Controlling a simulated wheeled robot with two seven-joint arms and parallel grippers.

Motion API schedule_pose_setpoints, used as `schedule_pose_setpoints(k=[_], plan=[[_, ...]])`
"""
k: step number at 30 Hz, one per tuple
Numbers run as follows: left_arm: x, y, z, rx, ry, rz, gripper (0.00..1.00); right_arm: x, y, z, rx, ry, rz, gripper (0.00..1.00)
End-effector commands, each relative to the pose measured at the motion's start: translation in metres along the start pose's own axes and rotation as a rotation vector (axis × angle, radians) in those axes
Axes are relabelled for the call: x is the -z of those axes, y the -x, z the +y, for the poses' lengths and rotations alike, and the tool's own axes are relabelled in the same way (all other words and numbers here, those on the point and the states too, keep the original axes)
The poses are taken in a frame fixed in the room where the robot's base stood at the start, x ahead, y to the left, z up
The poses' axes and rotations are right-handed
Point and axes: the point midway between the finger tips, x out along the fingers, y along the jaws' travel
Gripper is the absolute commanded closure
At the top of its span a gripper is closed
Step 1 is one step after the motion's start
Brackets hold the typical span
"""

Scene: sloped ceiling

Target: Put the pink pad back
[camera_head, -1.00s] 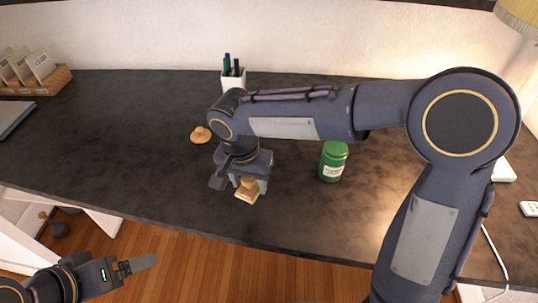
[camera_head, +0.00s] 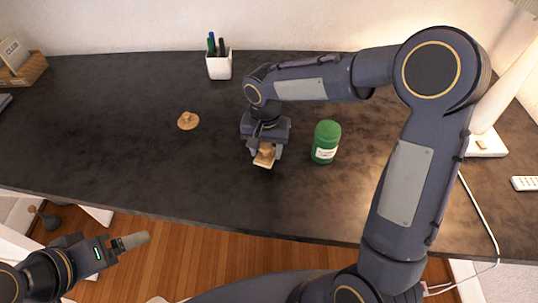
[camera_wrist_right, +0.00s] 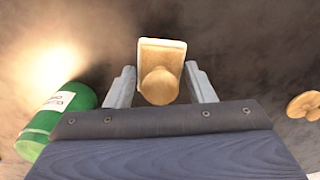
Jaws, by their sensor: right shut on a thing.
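No pink pad is visible in either view. My right gripper (camera_head: 265,151) is shut on a wooden stamp (camera_head: 263,161) with a round knob and a rectangular base. In the right wrist view the stamp (camera_wrist_right: 160,82) sits between the two fingers, its base pointing away from the palm. The head view does not show clearly whether its base touches the desk. My left gripper (camera_head: 131,241) is low at the left, in front of the desk edge and apart from everything; its finger gap cannot be made out.
A green jar (camera_head: 325,143) stands close to the right of my right gripper on the dark desk (camera_head: 120,165). A round wooden stamp (camera_head: 188,121) lies to the left. A white pen cup (camera_head: 219,65), a card holder (camera_head: 30,72) and a lamp base (camera_head: 486,144) stand farther out.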

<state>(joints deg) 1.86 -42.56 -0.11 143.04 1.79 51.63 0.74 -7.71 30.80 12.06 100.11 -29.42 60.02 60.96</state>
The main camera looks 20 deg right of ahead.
Motion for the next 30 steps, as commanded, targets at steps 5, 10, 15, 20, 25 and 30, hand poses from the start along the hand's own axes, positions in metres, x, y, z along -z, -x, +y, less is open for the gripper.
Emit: schedule_pose_setpoints(k=[5,10,15,20,25,30], plan=[[0.0,0.001,0.0,0.0,0.0,0.0,0.13,0.006,-0.009,0.005,0.0,-0.001,0.0,0.72],[0.0,0.0,0.0,0.0,0.0,0.0,0.13,0.008,-0.035,0.007,-0.002,0.0,-0.002,0.72],[0.0,0.0,0.0,0.0,0.0,0.0,0.13,0.008,-0.043,0.006,0.002,0.0,0.001,0.72],[0.0,-0.001,0.0,0.0,0.0,0.0,0.13,0.008,-0.043,0.006,0.001,0.0,0.001,0.73],[0.0,-0.001,0.0,0.0,0.0,0.0,0.13,0.008,-0.043,0.006,0.001,0.0,0.001,0.29],[0.0,-0.001,0.0,0.0,0.0,0.0,0.13,0.008,-0.043,0.006,0.001,0.0,0.001,0.28]])
